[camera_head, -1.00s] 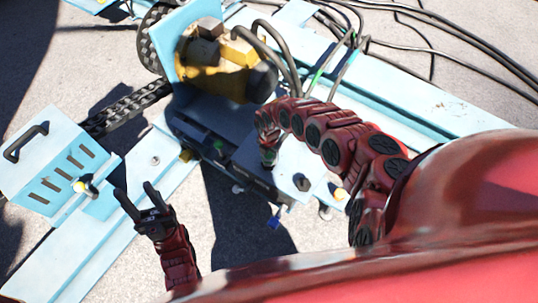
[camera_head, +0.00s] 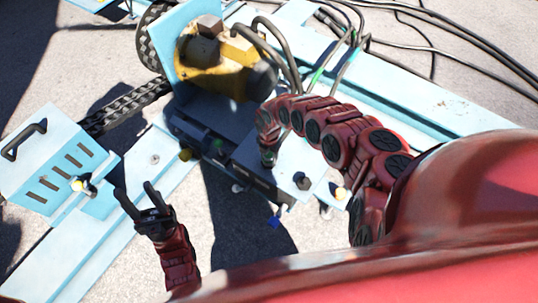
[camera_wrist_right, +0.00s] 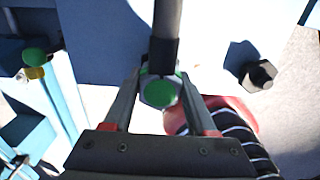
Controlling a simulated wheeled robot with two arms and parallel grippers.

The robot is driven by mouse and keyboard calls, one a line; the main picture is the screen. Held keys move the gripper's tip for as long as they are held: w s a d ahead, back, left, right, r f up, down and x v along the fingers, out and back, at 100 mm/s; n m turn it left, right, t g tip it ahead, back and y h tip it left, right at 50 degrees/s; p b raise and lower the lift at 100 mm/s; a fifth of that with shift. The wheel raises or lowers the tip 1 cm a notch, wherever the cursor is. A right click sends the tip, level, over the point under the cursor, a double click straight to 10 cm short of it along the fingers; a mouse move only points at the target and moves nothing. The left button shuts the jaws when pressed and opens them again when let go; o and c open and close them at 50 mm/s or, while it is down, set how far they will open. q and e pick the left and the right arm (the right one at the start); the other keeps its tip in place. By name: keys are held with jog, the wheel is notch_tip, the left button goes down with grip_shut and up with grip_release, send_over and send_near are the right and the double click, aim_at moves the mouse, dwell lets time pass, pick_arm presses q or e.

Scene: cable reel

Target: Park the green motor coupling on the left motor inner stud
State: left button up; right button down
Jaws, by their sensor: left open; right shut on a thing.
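My right gripper (camera_wrist_right: 160,112) is shut on the green motor coupling (camera_wrist_right: 159,93), a green-faced hexagonal fitting with a dark hose (camera_wrist_right: 166,25) beyond it. In the head view the right gripper (camera_head: 268,158) is over the light blue panel beside the yellow motor (camera_head: 215,70); the coupling is hidden there by the wrist. A black hexagonal stud (camera_wrist_right: 258,75) stands on the pale panel to the right of the coupling, apart from it; I cannot tell whether it is the left motor inner stud. My left gripper (camera_head: 138,203) is open and empty.
A green-topped fitting (camera_wrist_right: 35,57) stands at left in the wrist view. A light blue slotted box (camera_head: 58,165) with a black handle is at the far left. Several dark cables (camera_head: 455,38) cross the upper right. Bare ground lies below the panel.

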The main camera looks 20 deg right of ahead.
jog(key=shift+f+b, duration=0.35)
jog(key=shift+f, duration=0.05)
jog(key=shift+c, duration=0.6)
grip_release()
jog(key=shift+r, duration=0.15)
notch_tip(320, 180, up, 17)
jog(key=p, duration=0.5)
